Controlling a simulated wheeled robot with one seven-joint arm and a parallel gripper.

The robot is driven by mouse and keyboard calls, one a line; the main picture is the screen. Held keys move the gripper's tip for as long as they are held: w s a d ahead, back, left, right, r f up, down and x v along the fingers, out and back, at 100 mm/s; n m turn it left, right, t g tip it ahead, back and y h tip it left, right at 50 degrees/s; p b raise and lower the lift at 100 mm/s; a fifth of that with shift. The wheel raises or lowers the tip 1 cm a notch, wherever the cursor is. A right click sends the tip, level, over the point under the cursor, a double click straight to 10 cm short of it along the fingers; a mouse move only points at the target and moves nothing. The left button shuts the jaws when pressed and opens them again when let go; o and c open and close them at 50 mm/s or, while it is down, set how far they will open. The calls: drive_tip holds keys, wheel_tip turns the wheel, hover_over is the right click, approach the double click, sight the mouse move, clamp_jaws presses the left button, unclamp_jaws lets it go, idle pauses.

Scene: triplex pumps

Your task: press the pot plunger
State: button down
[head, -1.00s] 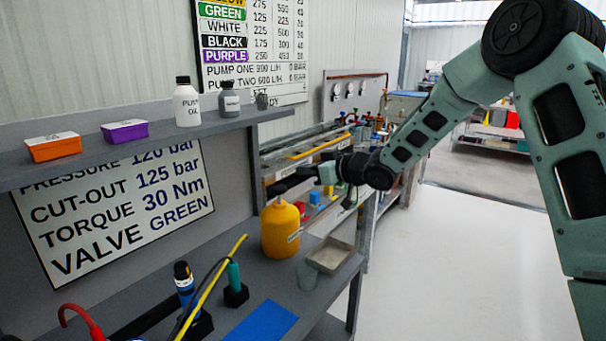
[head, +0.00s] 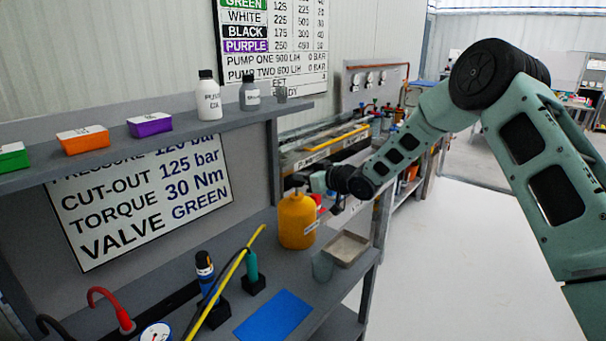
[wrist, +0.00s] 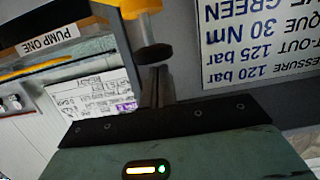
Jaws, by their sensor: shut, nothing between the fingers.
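The yellow pot (head: 297,222) stands on the grey bench. Its plunger shows in the upside-down wrist view as a grey stem with a dark round knob (wrist: 153,53), extending from the yellow pot top (wrist: 136,7). My gripper (head: 295,181) is above the pot's top in the head view, its dark fingers covering the plunger area there. In the wrist view my gripper (wrist: 158,82) is shut and empty, its narrow fingertips close to the knob. I cannot tell whether they touch it.
Bottles (head: 209,97) stand on the shelf above. A yellow hose (head: 237,263) and a blue mat (head: 273,317) lie in front. Open floor is at right.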

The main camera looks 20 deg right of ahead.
wheel_tip(320, 180, down, 4)
drive_tip(key=b, duration=0.2)
drive_tip(key=shift+r+b, duration=0.15)
drive_tip(key=shift+b, duration=0.2)
